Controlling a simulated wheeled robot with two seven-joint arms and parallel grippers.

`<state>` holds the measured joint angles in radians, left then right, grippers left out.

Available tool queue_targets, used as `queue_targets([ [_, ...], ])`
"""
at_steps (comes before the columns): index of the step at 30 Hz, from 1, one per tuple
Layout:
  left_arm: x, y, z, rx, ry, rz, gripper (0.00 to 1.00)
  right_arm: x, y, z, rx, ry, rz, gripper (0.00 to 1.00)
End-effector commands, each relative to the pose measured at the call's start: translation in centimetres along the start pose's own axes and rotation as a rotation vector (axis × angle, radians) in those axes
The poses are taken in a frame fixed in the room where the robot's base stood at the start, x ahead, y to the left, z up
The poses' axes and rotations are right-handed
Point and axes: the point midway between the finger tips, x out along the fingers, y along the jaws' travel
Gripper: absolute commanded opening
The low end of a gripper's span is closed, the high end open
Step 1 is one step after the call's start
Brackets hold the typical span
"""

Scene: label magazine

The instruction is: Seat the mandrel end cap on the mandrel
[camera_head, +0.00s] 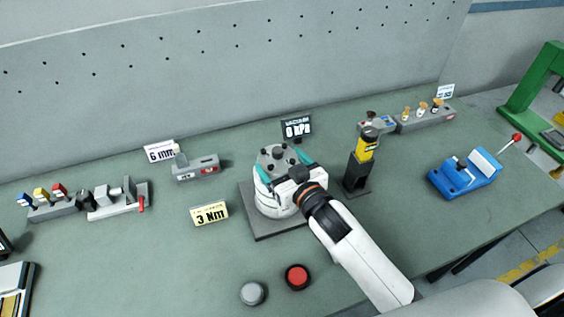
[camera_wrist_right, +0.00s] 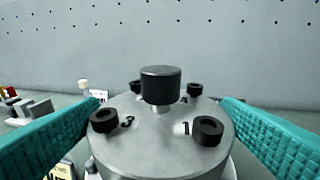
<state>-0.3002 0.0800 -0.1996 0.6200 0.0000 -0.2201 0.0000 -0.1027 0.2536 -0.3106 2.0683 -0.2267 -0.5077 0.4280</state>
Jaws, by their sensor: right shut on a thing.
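A round grey metal end cap (camera_head: 276,157) is at the top of the white round body (camera_head: 272,203), on a dark square base plate (camera_head: 260,222) mid-table. The cap also fills the middle of the right wrist view (camera_wrist_right: 158,135). It bears a black central knob (camera_wrist_right: 160,84) and several black bolts around it, with the numbers 3 and 1 readable. My right gripper (camera_head: 285,167) has its teal fingers on either side of the cap and is shut on it. The join below the cap is largely hidden, so I cannot tell whether it is fully seated. My left gripper is out of view.
A yellow-and-black tool (camera_head: 367,149) stands in a dark holder (camera_head: 356,175) close to the right. A blue vise (camera_head: 465,174) is farther right. Signs reading 3 Nm (camera_head: 210,214) and 0 kPa (camera_head: 297,129) stand nearby. Red (camera_head: 297,276) and grey (camera_head: 253,292) buttons are in front.

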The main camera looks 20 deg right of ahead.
Motion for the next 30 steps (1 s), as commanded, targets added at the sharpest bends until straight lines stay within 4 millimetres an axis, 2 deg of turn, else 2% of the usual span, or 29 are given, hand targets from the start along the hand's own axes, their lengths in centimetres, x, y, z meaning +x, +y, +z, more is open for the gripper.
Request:
queue_targets([
  [22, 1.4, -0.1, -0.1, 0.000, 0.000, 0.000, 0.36, 0.3, 0.0, -1.8, 0.001, -0.003, 0.000, 0.55],
  [23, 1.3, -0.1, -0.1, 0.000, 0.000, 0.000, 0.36, 0.3, 0.0, -1.7, 0.000, -0.003, 0.000, 0.92],
  [24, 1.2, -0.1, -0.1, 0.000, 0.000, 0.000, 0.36, 0.3, 0.0, -1.7, 0.000, -0.003, 0.000, 0.98],
  [30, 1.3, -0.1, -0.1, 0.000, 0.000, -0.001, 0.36, 0.3, 0.0, -1.9, 0.000, 0.001, 0.000, 1.00],
])
